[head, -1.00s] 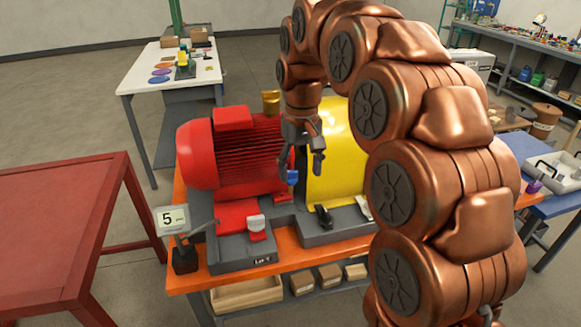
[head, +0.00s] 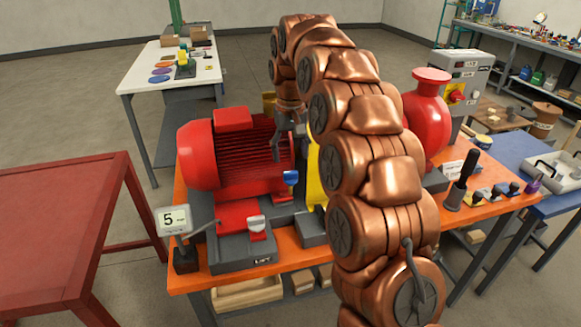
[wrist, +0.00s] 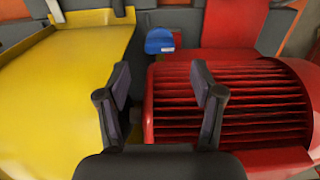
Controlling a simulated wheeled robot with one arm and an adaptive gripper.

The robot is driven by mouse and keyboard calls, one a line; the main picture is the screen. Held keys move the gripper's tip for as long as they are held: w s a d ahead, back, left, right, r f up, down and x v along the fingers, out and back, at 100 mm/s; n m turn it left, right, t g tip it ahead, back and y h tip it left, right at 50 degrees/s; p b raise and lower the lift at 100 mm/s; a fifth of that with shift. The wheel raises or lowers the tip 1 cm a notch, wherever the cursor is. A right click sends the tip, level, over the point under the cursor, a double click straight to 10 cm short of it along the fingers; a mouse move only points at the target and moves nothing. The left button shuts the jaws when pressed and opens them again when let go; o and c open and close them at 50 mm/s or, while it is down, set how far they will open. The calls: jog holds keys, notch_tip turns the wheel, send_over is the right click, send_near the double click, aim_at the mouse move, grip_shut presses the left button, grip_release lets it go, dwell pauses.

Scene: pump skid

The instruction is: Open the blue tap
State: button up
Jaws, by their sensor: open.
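The blue tap (head: 291,178) is a small blue handle between the red motor and the yellow guard, near the front of the skid. My gripper (head: 284,146) is open and empty, above and behind the tap in the head view. In the wrist view my gripper's fingers (wrist: 162,85) stand apart, with the tap beyond them and untouched.
The finned red motor (head: 228,158) is close on one side and the yellow guard (wrist: 70,75) on the other. A brass-coloured part (head: 268,101) stands behind the motor. A red pump body (head: 426,118) and an upright black lever (head: 463,180) are to the right.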

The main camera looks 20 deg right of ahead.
aim_at(291, 172)
jog(key=shift+f+p, duration=0.7)
jog(key=shift+f, duration=2.05)
jog(key=c, duration=1.1)
